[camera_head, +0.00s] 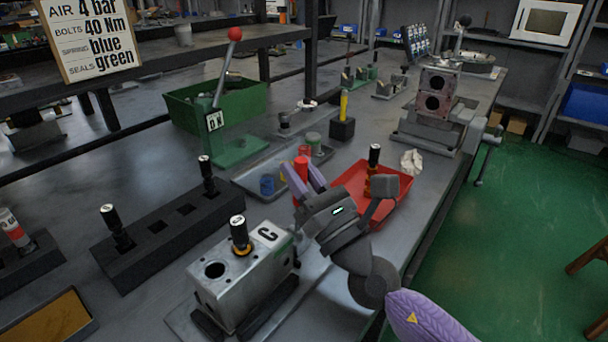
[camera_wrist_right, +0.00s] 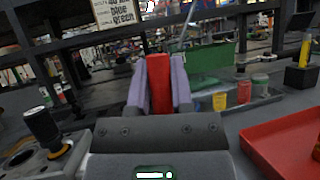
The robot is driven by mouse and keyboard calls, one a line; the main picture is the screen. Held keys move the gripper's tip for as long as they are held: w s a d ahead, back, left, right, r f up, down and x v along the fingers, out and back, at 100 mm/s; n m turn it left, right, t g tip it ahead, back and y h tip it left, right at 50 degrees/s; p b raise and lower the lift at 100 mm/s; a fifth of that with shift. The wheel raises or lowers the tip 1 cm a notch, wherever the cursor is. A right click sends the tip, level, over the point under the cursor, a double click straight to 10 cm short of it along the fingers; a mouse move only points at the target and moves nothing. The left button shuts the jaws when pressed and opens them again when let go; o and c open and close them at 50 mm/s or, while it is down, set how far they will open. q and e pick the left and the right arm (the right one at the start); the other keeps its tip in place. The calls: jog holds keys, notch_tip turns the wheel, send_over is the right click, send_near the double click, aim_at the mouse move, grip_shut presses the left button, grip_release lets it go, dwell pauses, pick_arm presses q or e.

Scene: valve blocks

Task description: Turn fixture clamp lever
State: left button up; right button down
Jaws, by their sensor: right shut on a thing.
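The red lever (camera_head: 300,167) stands upright between the purple fingers of my right gripper (camera_head: 304,174), behind the metal block. In the right wrist view my right gripper (camera_wrist_right: 160,86) is shut on this red lever (camera_wrist_right: 160,82), with a finger on either side of it. The lever's lower end is hidden by the gripper. The metal block marked C (camera_head: 218,288) is in front and to the left, with a black-topped cartridge (camera_head: 240,232) in one bore and the other bore open. My left gripper is not in view.
A red tray (camera_head: 399,217) with a cartridge lies right of the gripper. A grey tray with small jars (camera_head: 267,184) is behind it. A black rack (camera_head: 158,249) with cartridges is at left. A green press (camera_head: 240,149) with a red-knobbed lever and a vise (camera_head: 437,130) stand farther back.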

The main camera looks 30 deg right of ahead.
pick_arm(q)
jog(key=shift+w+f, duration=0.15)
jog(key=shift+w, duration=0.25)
pick_arm(e)
jog(key=shift+a, duration=0.1)
jog(key=c, duration=0.5)
grip_release()
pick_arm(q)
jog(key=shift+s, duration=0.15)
pick_arm(e)
jog(key=b+v, duration=0.5)
jog(key=v, duration=0.4)
jog(key=shift+f, duration=0.3)
jog(key=shift+s, duration=0.4)
jog(key=shift+r, duration=0.1)
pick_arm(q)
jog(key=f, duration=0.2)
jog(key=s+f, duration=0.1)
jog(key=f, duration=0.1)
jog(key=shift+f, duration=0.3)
